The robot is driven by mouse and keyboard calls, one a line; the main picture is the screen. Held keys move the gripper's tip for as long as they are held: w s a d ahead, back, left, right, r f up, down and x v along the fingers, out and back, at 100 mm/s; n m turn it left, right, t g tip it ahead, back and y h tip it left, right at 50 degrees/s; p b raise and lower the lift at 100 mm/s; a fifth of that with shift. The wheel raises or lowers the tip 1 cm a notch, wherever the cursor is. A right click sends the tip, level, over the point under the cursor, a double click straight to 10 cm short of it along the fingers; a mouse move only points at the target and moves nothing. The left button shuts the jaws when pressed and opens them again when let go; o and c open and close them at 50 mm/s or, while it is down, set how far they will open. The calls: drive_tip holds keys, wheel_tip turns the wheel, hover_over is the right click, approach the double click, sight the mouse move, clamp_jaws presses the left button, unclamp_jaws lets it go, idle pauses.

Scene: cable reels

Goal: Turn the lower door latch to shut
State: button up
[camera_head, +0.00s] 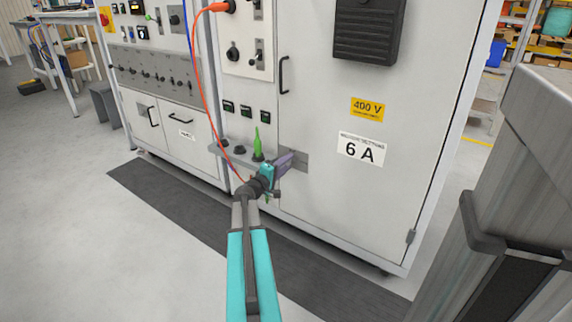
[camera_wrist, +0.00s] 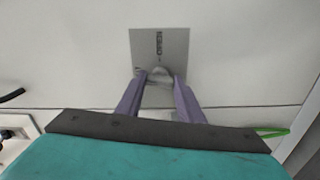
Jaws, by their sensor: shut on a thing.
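The lower door latch (camera_wrist: 160,72) is a small grey-white piece on a square metal plate (camera_wrist: 175,45), seen in the wrist view. The plate carries small dark lettering that I cannot read surely. My gripper (camera_wrist: 160,80) has its two purple fingers on either side of the latch, shut on it. In the head view my gripper (camera_head: 288,159) reaches the plate (camera_head: 300,160) at the lower left edge of the cabinet door (camera_head: 335,205). There the gripper hides the latch, and its turn angle is hard to tell.
A green pointed object (camera_head: 257,143) stands on a small grey shelf (camera_head: 230,152) left of my gripper. An orange cable (camera_head: 203,90) hangs down close by. A black door handle (camera_head: 283,75) is above. A grey metal structure (camera_head: 535,170) stands at the right.

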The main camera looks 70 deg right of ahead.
drive_tip(key=shift+n, duration=0.9)
drive_tip(key=o, duration=1.1)
drive_tip(key=shift+c, duration=0.2)
drive_tip(key=shift+a, duration=0.15)
drive_tip(key=p+v, duration=0.3)
drive_tip(key=v, duration=1)
drive_tip(key=shift+a, duration=0.3)
drive_tip(key=shift+w, duration=0.1)
